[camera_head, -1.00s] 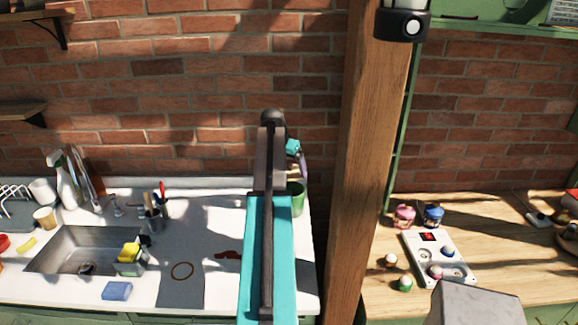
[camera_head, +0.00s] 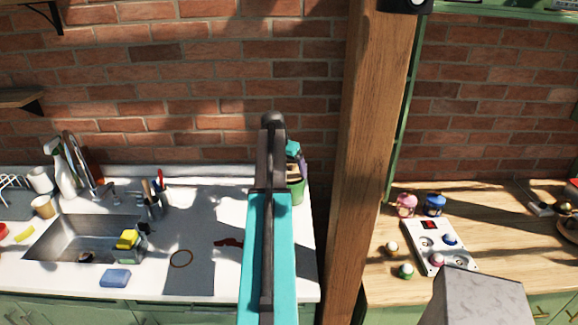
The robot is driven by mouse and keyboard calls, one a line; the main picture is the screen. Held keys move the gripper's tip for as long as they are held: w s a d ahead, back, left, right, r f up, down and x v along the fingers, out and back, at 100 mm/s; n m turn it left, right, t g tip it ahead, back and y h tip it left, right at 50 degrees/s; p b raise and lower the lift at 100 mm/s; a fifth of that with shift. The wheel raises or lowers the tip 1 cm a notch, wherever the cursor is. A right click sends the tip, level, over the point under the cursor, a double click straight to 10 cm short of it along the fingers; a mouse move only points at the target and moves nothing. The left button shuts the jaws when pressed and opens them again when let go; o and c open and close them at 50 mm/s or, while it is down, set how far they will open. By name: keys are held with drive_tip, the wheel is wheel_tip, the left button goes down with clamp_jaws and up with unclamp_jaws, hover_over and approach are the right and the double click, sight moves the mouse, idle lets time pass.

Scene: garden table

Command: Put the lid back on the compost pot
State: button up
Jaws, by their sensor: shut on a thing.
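The green compost pot (camera_head: 297,190) stands at the back right of the white counter, partly hidden behind my arm. My gripper (camera_head: 300,168) is just above the pot, and my teal and dark arm covers most of it. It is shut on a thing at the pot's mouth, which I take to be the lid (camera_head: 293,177). Only a small dark green strip of this shows. I cannot tell whether it touches the rim or is level.
A wooden post (camera_head: 366,150) rises close to the right of the pot, and the brick wall is behind. A sink (camera_head: 75,240), utensil cup (camera_head: 154,208) and blue sponge (camera_head: 115,278) are to the left. A wooden counter (camera_head: 500,215) with jars lies right of the post.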

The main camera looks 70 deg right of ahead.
drive_tip(key=shift+f+b, duration=0.45)
drive_tip(key=shift+f, duration=0.45)
idle(0.8)
drive_tip(key=o, duration=0.9)
drive_tip(key=shift+r, duration=0.15)
drive_tip(key=shift+b+v, duration=2.15)
drive_tip(key=shift+v, duration=4.6)
